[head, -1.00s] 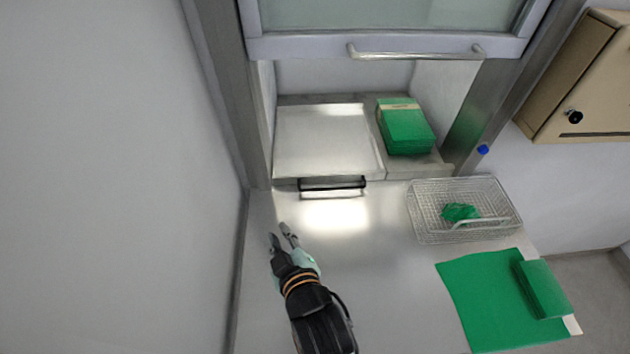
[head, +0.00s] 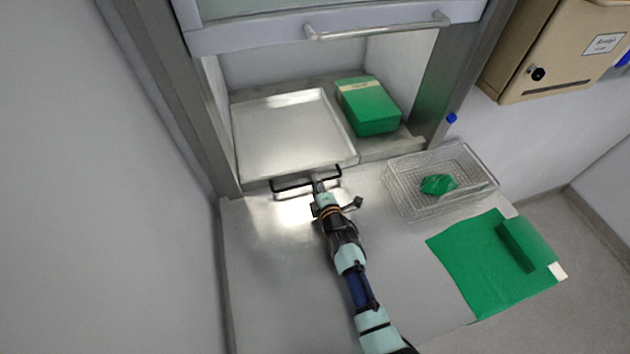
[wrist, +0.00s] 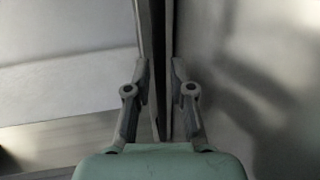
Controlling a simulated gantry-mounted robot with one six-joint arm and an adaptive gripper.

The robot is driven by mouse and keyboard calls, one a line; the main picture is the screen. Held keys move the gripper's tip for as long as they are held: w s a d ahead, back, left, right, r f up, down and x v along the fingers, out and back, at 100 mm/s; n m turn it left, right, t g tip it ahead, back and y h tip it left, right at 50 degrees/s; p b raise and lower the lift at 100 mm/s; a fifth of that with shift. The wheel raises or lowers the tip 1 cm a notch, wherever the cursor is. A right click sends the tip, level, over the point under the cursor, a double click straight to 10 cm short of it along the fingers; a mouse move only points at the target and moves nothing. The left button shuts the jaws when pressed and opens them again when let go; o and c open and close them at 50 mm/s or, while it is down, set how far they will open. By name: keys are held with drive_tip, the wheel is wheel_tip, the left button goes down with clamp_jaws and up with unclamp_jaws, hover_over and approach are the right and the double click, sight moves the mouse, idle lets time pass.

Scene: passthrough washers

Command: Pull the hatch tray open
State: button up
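The hatch tray (head: 255,152) is a shallow, empty silver metal tray lying in the hatch opening at the left. A black bar handle (head: 285,184) runs along its front edge. My gripper (head: 318,180) is at the right part of this handle, pointing into the hatch. In the wrist view, the two fingers of my gripper (wrist: 160,68) are close together with the upright dark handle bar (wrist: 168,30) between them, so they look shut on it. The exact contact is hard to see. The tray's front (wrist: 65,75) fills the left of that view.
A green box (head: 370,105) sits right of the tray inside the hatch. A raised glazed sash with a bar (head: 380,31) hangs above. A wire basket (head: 410,190) and a green cloth (head: 465,262) lie right on the counter. The counter left of my arm (head: 270,270) is clear.

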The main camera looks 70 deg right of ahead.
drive_tip(key=shift+w+d+f, duration=0.1)
drive_tip(key=shift+w+d, duration=0.25)
drive_tip(key=shift+d, duration=0.05)
clamp_jaws()
